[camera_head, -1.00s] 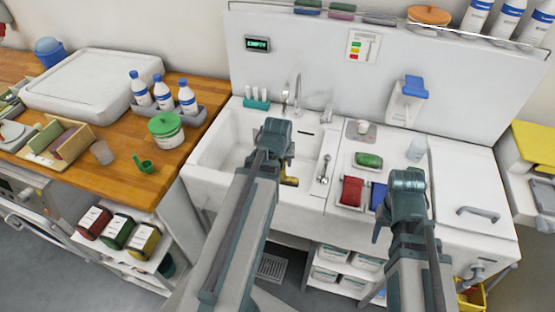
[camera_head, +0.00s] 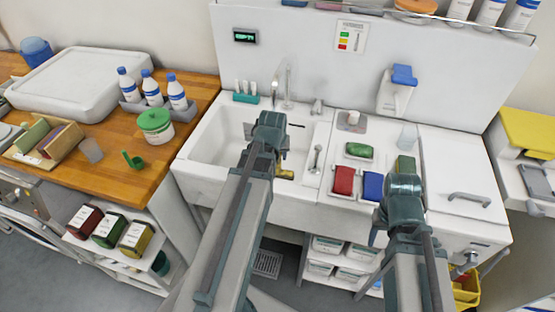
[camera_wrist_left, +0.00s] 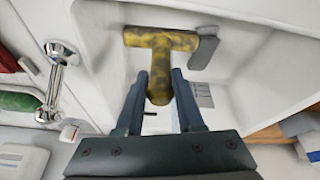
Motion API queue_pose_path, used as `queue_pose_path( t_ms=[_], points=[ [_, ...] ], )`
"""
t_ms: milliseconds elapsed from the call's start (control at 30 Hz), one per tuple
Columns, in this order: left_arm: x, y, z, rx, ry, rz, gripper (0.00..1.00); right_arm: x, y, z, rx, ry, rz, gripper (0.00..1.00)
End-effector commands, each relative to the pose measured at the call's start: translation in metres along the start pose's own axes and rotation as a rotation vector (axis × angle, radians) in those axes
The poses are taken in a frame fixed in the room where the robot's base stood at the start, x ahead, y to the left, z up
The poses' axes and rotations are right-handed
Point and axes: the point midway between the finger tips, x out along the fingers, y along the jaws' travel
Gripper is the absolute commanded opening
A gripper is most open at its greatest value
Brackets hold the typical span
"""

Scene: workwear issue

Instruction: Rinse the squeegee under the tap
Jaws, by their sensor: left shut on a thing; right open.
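The squeegee is yellow with dark mottling and T-shaped in the left wrist view (camera_wrist_left: 160,42). My left gripper (camera_wrist_left: 158,92) is shut on its handle. In the head view my left gripper (camera_head: 268,135) is over the front right of the white sink basin (camera_head: 215,145), and a bit of the yellow squeegee (camera_head: 285,174) shows beside it. The rest is hidden behind my wrist. The chrome tap (camera_head: 288,82) stands at the back of the sink, apart from the squeegee. My right gripper (camera_head: 392,212) is open and empty in front of the right-hand counter.
A chrome fitting (camera_head: 316,158) is right of the basin. Red (camera_head: 343,180), blue (camera_head: 373,185) and green (camera_head: 359,150) pads lie on the counter. A teal holder (camera_head: 246,98) is behind the sink. Bottles (camera_head: 151,88) stand on the wooden counter (camera_head: 75,150) at left.

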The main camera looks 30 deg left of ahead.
Motion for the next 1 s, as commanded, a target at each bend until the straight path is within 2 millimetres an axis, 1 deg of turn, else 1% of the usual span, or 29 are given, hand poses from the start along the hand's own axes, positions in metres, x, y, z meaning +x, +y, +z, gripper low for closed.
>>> queue_pose_path(
  t_ms=[33, 100, 1000],
  points=[
    [0.004, 0.000, -0.006, 0.000, 0.000, 0.000, 0.00, 0.002, 0.000, 0.000, 0.000, 0.000, 0.000, 0.52],
    [0.008, 0.000, -0.012, 0.000, 0.000, 0.000, 0.00, 0.003, 0.000, 0.000, 0.000, 0.000, 0.000, 0.52],
    [0.054, 0.001, -0.085, 0.000, 0.000, 0.000, 0.00, 0.020, -0.002, -0.001, 0.000, 0.000, 0.000, 0.52]
  ],
)
